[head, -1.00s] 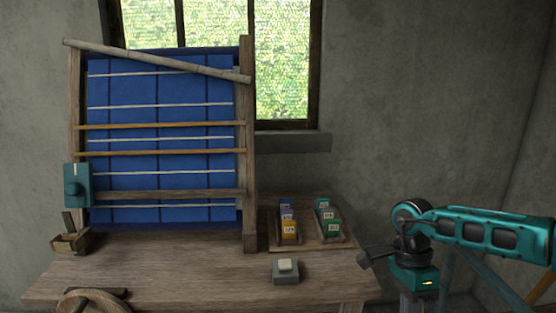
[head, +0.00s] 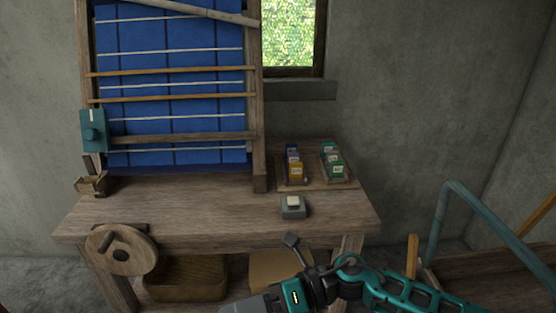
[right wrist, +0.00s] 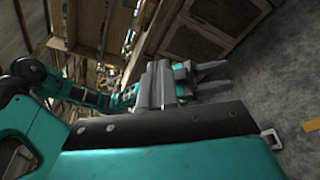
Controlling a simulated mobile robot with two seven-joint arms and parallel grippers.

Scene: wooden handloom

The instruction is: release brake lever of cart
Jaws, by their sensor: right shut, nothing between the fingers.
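The cart shows at the lower right of the head view, with a teal tubular handle (head: 443,220) and a dark wooden body (head: 490,274). I cannot make out its brake lever for certain; a short upright yellowish piece (head: 412,258) stands at the cart's near left end. My right arm crosses the bottom of the head view, its hand pointing left, fingertips out of frame. In the right wrist view my right gripper (right wrist: 154,66) is shut and empty, apart from the cart. Behind it, my left gripper (right wrist: 226,74) shows two separated fingers, open and empty.
The loom's wooden table (head: 215,215) stands left of the cart, with a wooden wheel (head: 122,250) at its front. A grey block (head: 293,210) and trays of small boxes (head: 296,170) sit on top. Bins (head: 185,280) stand below. Floor shows between table and cart.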

